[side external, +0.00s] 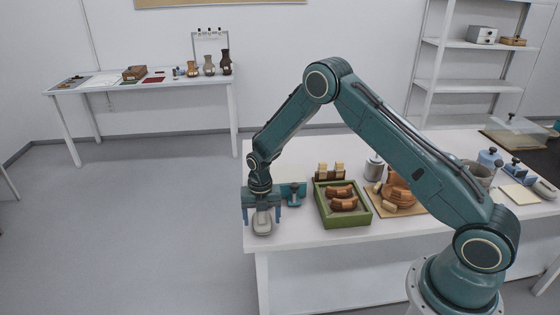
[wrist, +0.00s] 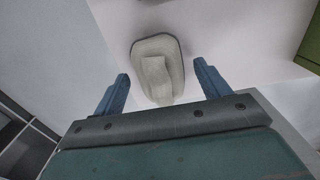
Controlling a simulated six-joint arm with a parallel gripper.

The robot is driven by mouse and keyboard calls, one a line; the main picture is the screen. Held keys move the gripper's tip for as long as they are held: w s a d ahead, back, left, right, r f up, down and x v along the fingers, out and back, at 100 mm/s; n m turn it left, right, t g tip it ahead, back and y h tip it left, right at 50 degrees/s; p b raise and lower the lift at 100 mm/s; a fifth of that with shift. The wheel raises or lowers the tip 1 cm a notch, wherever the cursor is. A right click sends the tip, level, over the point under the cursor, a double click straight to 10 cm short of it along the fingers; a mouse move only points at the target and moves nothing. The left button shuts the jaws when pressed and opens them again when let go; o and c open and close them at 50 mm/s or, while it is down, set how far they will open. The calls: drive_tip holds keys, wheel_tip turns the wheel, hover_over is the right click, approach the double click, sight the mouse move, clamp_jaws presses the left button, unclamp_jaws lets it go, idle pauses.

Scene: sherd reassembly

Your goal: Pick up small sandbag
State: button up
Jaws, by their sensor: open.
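The small sandbag (side external: 262,223) is a pale grey-beige rounded pad with a raised strap or tab on top. It lies on the white table near the table's left end. In the wrist view the sandbag (wrist: 157,62) sits beyond and between the two blue fingers. My gripper (side external: 263,215) is open above it, pointing down, with one finger to each side. The wrist view shows the gripper (wrist: 160,88) empty, with space between each finger and the bag. I cannot tell the exact height of the fingertips above the table.
A green tray (side external: 343,222) with brown sherds stands right of the sandbag. Further right are a wooden board (side external: 411,211) with a partly built pot and a grey canister (side external: 374,169). The table's front-left edge is near.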

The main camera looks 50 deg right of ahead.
sight(262, 214)
drive_tip(key=shift+f, duration=0.55)
drive_tip(key=c, duration=1.2)
drive_tip(key=shift+c, duration=0.2)
drive_tip(key=shift+r, duration=0.25)
wheel_tip(262, 214, up, 20)
drive_tip(key=shift+f, duration=0.15)
